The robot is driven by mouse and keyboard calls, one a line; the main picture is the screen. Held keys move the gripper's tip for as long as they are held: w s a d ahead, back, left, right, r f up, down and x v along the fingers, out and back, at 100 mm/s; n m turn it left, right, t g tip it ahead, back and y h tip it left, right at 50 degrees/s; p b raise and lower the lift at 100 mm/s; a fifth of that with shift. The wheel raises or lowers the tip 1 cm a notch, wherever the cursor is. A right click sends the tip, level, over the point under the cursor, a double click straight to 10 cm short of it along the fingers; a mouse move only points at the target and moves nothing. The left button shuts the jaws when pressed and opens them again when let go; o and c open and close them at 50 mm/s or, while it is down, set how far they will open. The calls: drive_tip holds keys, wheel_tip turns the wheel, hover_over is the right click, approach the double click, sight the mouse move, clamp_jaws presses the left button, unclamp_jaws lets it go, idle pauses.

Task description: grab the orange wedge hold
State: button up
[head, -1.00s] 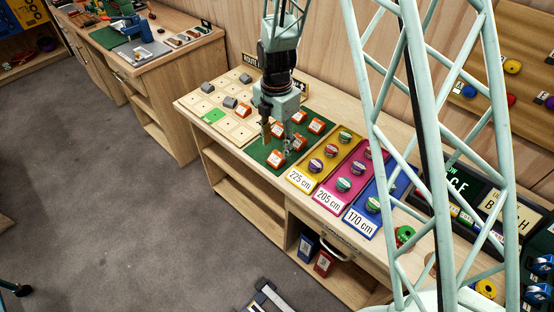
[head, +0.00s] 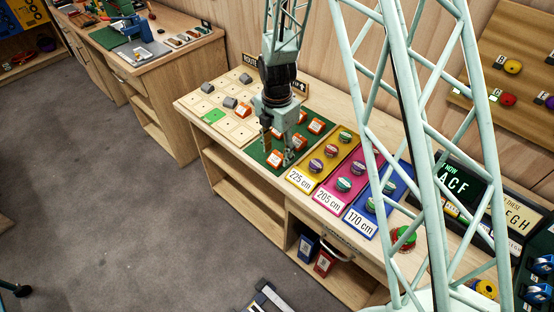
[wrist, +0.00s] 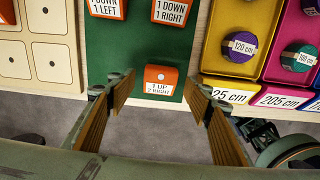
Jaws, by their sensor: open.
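Several orange wedge holds with white labels sit on the dark green mat (head: 258,153). The front one (head: 274,158) shows in the wrist view as an orange wedge hold (wrist: 160,80) labelled "1 UP 2 RIGHT". My gripper (head: 277,152) is over the front of the mat, fingers pointing down. In the wrist view my gripper (wrist: 160,100) is open, with wooden-looking finger pads left and right of this hold and space on both sides. Nothing is held. Two more orange holds (wrist: 173,10) (wrist: 106,8) sit farther back on the mat.
A pale grid board (head: 233,127) with grey holds (head: 230,102) lies left of the mat. Yellow (head: 325,176), pink (head: 338,193) and blue trays with round holds stand to the right. The table's front edge is close to the front hold.

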drive_tip(key=shift+f, duration=1)
drive_tip(key=shift+c, duration=0.4)
drive_tip(key=c, duration=0.9)
drive_tip(key=shift+r, duration=0.15)
drive_tip(key=shift+r, duration=1.45)
drive_tip(key=shift+s+r, duration=0.15)
drive_tip(key=shift+r, duration=0.05)
drive_tip(key=s, duration=0.5)
drive_tip(key=s+r, duration=0.1)
drive_tip(key=s, duration=0.9)
drive_tip(key=shift+s+d+r, duration=0.2)
drive_tip(key=shift+s+d, duration=0.1)
drive_tip(key=shift+s, duration=0.05)
